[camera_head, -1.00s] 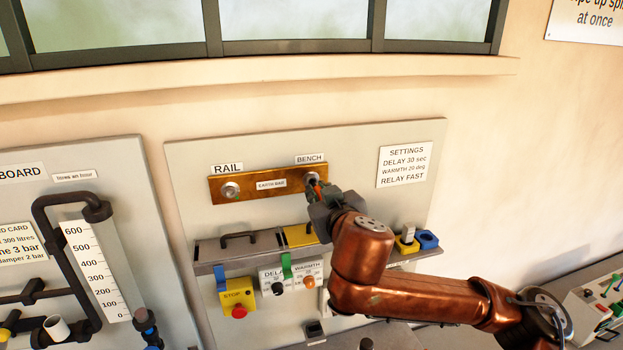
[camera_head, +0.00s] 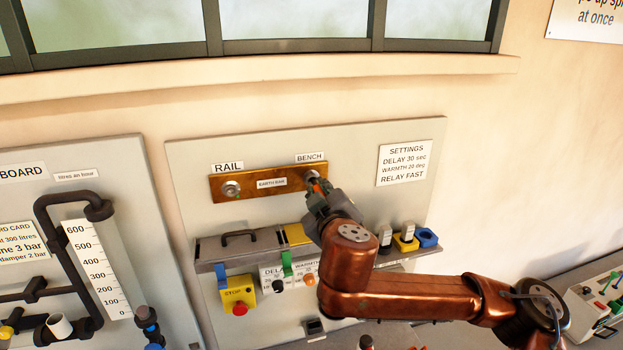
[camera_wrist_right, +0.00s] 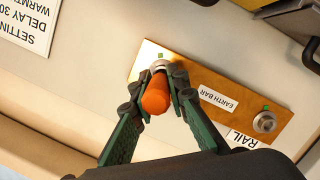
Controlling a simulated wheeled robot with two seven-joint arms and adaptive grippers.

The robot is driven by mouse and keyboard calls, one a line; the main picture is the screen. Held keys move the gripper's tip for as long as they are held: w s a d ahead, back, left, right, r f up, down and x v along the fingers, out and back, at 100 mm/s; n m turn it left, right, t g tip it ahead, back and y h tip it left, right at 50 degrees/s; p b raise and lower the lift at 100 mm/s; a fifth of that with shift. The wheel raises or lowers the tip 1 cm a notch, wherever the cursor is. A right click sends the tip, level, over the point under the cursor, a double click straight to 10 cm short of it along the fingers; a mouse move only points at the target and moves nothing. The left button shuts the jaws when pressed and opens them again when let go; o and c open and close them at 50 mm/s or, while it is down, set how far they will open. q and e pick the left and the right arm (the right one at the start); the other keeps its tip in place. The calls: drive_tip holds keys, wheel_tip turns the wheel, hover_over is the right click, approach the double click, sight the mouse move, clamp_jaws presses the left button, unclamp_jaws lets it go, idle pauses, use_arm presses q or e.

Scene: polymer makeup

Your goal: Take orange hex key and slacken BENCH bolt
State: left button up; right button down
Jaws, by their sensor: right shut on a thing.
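My right gripper (camera_head: 322,197) is shut on the orange hex key (camera_wrist_right: 156,93), whose orange handle also shows small between the fingers in the head view (camera_head: 316,186). The key's far end is at the BENCH bolt (camera_wrist_right: 160,66), on the right end of the brass earth bar (camera_head: 262,183); the handle hides how deep the key sits. The BENCH bolt also shows in the head view (camera_head: 312,175), under the BENCH label. The RAIL bolt (camera_head: 231,188) is at the bar's left end. My left gripper is not in view.
Below the bar is a shelf with a grey box (camera_head: 240,244) and a yellow block (camera_head: 297,234). Yellow (camera_head: 405,243) and blue (camera_head: 427,238) sockets stand at the right. A STOP button (camera_head: 240,309) and dials hang below.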

drive_tip(key=shift+r, duration=0.1)
idle(0.3)
drive_tip(key=shift+n, duration=0.7)
drive_tip(key=shift+n+t+h, duration=0.3)
drive_tip(key=shift+n, duration=0.3)
drive_tip(key=c, duration=1.8)
unclamp_jaws()
drive_tip(key=shift+s, duration=0.1)
drive_tip(key=s+d+r, duration=0.1)
drive_tip(key=s, duration=1)
drive_tip(key=shift+s+d, duration=0.3)
drive_tip(key=shift+d, duration=0.05)
